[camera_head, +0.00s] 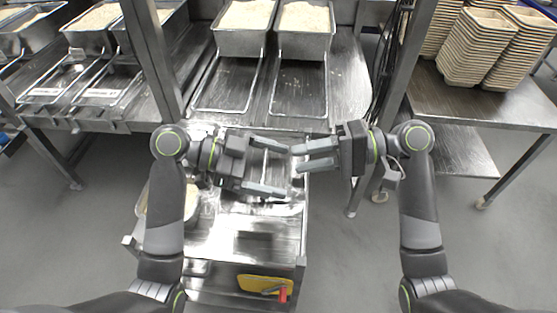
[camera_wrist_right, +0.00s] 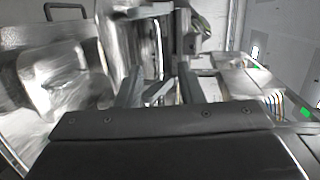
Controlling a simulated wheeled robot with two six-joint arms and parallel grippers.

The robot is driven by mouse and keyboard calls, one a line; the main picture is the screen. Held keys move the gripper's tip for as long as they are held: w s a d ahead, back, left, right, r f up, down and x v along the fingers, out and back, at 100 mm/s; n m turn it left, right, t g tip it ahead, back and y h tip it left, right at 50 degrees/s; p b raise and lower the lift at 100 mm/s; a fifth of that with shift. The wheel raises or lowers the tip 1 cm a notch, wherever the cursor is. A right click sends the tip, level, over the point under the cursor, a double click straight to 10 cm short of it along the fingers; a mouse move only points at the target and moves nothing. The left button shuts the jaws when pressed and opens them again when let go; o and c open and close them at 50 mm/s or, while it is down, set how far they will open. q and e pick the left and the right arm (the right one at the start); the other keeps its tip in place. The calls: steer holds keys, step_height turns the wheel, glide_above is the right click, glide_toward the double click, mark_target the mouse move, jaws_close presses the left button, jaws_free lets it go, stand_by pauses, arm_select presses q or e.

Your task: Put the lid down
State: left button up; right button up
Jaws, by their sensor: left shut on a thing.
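My left gripper (camera_head: 275,166) is over the steel cart, its two fingers apart and pointing right. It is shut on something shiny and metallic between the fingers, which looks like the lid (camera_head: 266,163). The arm and glare hide most of its outline, and I cannot tell whether it touches the cart. My right gripper (camera_head: 316,155) faces it from the right, fingers apart with nothing visible between them. The right fingers also show in the right wrist view (camera_wrist_right: 160,92), close to the left gripper's parts.
The steel cart (camera_head: 222,240) has a yellow panel and red handle (camera_head: 283,295) at its front. Behind it, a steel table (camera_head: 345,75) carries rice-filled pans (camera_head: 245,42) and empty racks. Stacked trays (camera_head: 475,50) stand on the right table. Grey floor is free between.

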mark_target(265, 165)
steer(key=shift+x, duration=3.15)
steer(key=shift+c, duration=0.4)
jaws_close()
arm_select(q)
steer(key=o, duration=0.8)
steer(key=shift+o, duration=0.2)
steer(key=shift+a, duration=0.1)
